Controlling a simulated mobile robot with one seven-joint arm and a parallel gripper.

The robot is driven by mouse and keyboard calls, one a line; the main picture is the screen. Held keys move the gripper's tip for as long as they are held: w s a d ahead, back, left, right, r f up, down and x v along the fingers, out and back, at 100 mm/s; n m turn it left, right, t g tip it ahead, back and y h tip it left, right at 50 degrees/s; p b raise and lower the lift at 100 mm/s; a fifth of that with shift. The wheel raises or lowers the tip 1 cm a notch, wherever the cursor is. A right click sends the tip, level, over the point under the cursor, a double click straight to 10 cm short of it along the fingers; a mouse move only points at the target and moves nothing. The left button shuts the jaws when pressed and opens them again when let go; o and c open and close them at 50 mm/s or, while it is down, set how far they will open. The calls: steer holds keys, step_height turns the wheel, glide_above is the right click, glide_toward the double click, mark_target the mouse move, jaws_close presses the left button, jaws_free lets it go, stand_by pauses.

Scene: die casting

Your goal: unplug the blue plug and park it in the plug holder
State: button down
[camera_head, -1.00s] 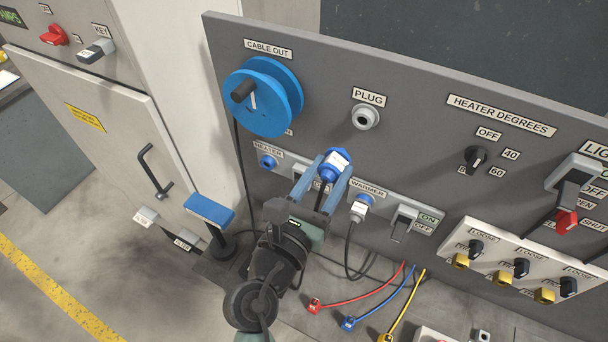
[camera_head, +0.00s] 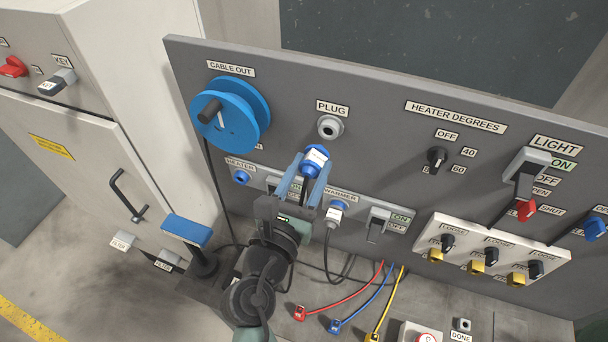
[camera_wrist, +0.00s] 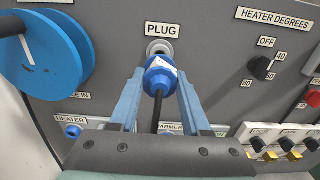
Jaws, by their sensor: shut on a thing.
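The blue plug (camera_head: 316,160) has a white label and a black cable. My gripper (camera_head: 313,166) is shut on it, with a blue finger on each side. In the wrist view the plug (camera_wrist: 160,78) sits between the fingertips (camera_wrist: 161,82), its cable running down. The grey round holder (camera_head: 330,127) under the PLUG label is on the panel just above the plug. In the wrist view the plug's top overlaps the holder (camera_wrist: 159,49); I cannot tell whether they touch. The blue HEATER socket (camera_head: 241,177) is empty at lower left.
The blue cable reel (camera_head: 232,118) is left of the holder. A grey plug (camera_head: 333,217) sits in the WARMER socket, right of my gripper. A blue-topped stand (camera_head: 187,231) is at left. Red, blue and yellow cables lie below. Panel right of the holder is bare up to the heater knob (camera_head: 436,157).

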mark_target(320, 148)
steer(key=shift+x, duration=1.4)
steer(key=shift+p, duration=0.7)
stand_by(0.6)
steer(key=shift+x, duration=1.5)
steer(key=shift+c, duration=1.4)
jaws_free()
steer(key=b+v, duration=0.3)
steer(key=v, duration=0.9)
steer(key=shift+f, duration=0.15)
steer(key=shift+s+a+r, duration=0.15)
steer(key=shift+s+r, duration=0.05)
steer(key=shift+s, duration=0.3)
